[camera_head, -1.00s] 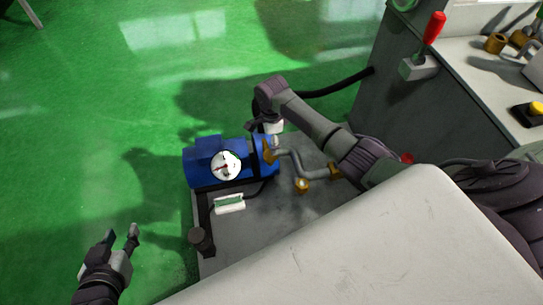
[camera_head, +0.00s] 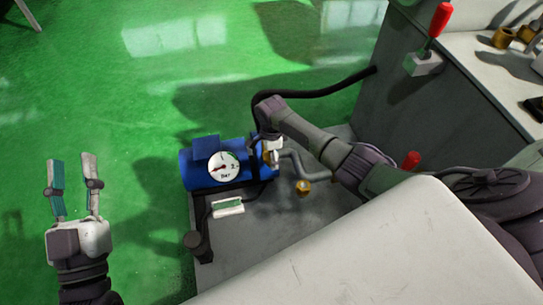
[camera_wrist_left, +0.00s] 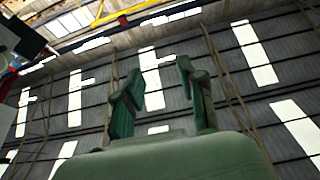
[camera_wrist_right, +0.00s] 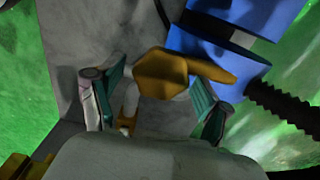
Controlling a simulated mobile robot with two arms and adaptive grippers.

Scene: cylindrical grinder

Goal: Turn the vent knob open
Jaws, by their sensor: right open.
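A blue compressor tank (camera_head: 200,178) with a round white gauge (camera_head: 224,166) stands on a grey base. A brass hexagonal fitting with a tapered handle (camera_wrist_right: 165,75) is at the tank's end in the right wrist view. I cannot tell for sure whether it is the vent knob. My right gripper (camera_wrist_right: 158,88) is open, its two fingers on either side of this brass piece; contact cannot be told. In the head view my right gripper (camera_head: 271,152) is at the tank's right end, partly hidden by my wrist. My left gripper (camera_head: 73,180) is open and empty over the green floor.
A grey bent pipe (camera_head: 300,163) and a smaller brass fitting (camera_head: 303,187) lie right of the tank. A black hose (camera_head: 335,88) runs to the grey machine cabinet (camera_head: 405,105). A pale panel (camera_head: 375,250) fills the near foreground. The floor at left is free.

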